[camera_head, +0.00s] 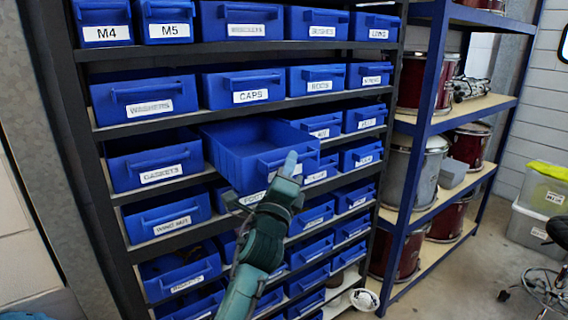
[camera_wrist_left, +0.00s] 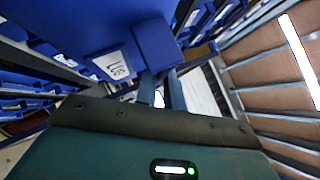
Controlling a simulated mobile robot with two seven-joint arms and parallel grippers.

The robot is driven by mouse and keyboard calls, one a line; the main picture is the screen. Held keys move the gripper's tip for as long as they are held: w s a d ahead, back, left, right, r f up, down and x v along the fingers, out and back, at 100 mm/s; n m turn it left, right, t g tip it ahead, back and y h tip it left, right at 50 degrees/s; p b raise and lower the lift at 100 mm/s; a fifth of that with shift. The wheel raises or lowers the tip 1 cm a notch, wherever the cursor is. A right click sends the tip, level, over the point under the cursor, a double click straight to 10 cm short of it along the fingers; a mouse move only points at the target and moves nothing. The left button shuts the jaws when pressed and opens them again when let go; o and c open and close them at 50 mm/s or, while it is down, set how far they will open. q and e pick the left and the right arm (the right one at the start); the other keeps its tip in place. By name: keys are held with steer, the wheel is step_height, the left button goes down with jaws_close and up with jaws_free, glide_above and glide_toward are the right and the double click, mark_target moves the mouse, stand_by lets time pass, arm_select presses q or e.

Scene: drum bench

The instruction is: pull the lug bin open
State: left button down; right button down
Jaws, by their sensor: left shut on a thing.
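The lug bin (camera_head: 240,150) is a blue open-topped drawer in the middle of the rack. It sticks out well past the bins around it, and its inside looks empty. My left gripper (camera_head: 288,167) is at its front handle and shut on it; the fingers hide part of the handle and front. In the left wrist view the bin (camera_wrist_left: 75,25) fills the upper left, with a white label (camera_wrist_left: 117,65) that reads LUG, turned over. My right gripper is not in view.
Blue labelled bins surround it, such as CAPS (camera_head: 243,88) above and GASKETS (camera_head: 155,162) to the left. A blue-framed shelf (camera_head: 440,120) with drums stands to the right. A stool (camera_head: 545,285) and grey crates (camera_head: 530,225) are at the far right. Some floor between is clear.

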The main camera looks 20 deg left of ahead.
arm_select(q)
steer(key=shift+s+d, duration=0.25)
steer(key=shift+d, duration=0.05)
steer(key=c, duration=1.5)
jaws_free()
steer(key=shift+f, duration=0.15)
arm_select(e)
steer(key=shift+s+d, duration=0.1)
